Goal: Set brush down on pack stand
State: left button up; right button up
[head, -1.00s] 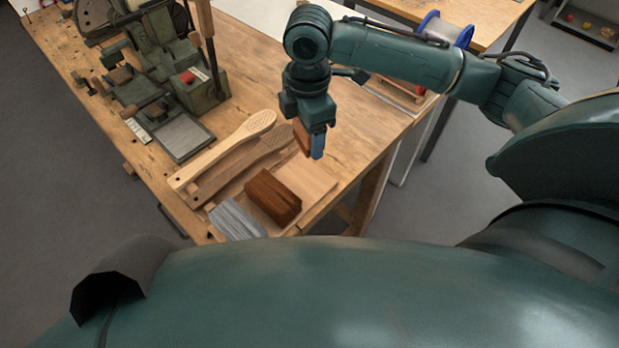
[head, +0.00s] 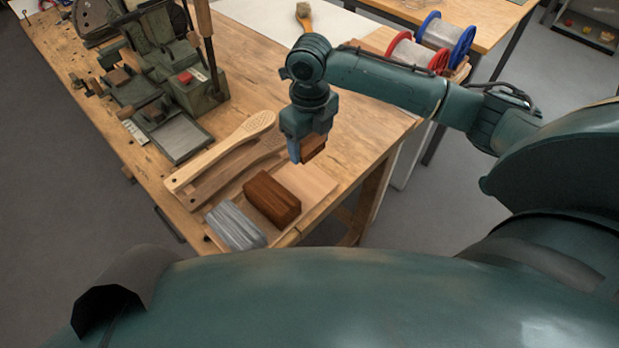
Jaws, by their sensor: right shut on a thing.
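My right gripper (head: 301,153) is over the near part of the workbench, pointing down, with a blue finger at its left. It is shut on a reddish-brown block (head: 316,149), mostly hidden by the jaws; I cannot tell whether this is part of a brush. A small brush (head: 304,16) with a wooden handle and tan bristles lies on a white surface at the back, apart from the gripper. No stand can be clearly picked out as the pack stand. My left gripper is not in view.
A pale board (head: 318,188) at the near bench edge bears a streaked brown block (head: 272,197). A grey streaked bundle (head: 236,226) lies beside it. Paddle-shaped wooden pieces (head: 222,150) lie behind. A green machine (head: 165,90) stands left. Red (head: 415,52) and blue (head: 446,36) spools stand back right.

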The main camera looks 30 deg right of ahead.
aim_at(310, 159)
notch_tip(310, 159, down, 6)
jog(key=shift+r, duration=0.15)
jog(key=shift+f, duration=2.15)
jog(key=shift+f, duration=0.15)
jog(key=o, duration=1)
jog(key=shift+c, duration=0.2)
